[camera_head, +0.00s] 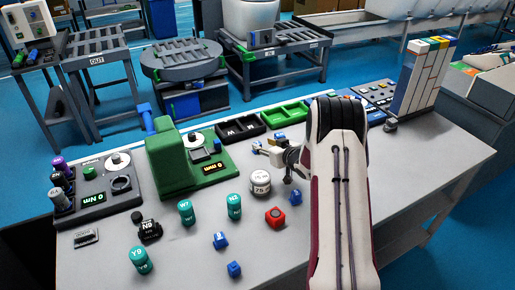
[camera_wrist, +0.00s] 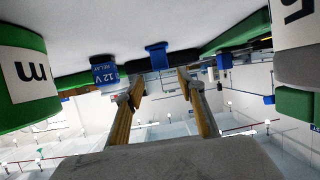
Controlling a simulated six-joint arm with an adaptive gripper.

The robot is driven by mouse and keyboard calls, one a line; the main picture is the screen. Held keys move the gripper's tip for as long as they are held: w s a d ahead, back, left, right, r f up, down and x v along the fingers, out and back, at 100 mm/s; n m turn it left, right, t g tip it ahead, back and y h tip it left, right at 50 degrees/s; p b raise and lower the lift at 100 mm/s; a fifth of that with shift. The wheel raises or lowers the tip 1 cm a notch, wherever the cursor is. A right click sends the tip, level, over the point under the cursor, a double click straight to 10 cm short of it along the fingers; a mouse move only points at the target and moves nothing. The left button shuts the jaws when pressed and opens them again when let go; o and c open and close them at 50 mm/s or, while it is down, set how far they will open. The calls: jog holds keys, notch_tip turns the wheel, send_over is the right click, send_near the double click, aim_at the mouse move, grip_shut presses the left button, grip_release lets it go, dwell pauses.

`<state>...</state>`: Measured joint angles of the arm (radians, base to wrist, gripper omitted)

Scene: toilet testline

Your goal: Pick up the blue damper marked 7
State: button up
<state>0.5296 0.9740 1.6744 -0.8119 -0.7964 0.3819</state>
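Several small blue parts lie on the grey table. One blue part (camera_head: 220,240) and another (camera_head: 234,269) are near the front.
Teal cylinders (camera_head: 185,212) stand to the left. A green machine (camera_head: 172,165) and trays (camera_head: 240,129) are behind. The front right table is clear.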

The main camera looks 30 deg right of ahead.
aim_at(258, 143)
jog(key=shift+w+f, duration=0.15)
jog(key=shift+w, duration=0.1)
jog(key=shift+f+x, duration=0.2)
jog(key=shift+x, duration=2.2)
jog(key=shift+a, duration=0.15)
grip_shut()
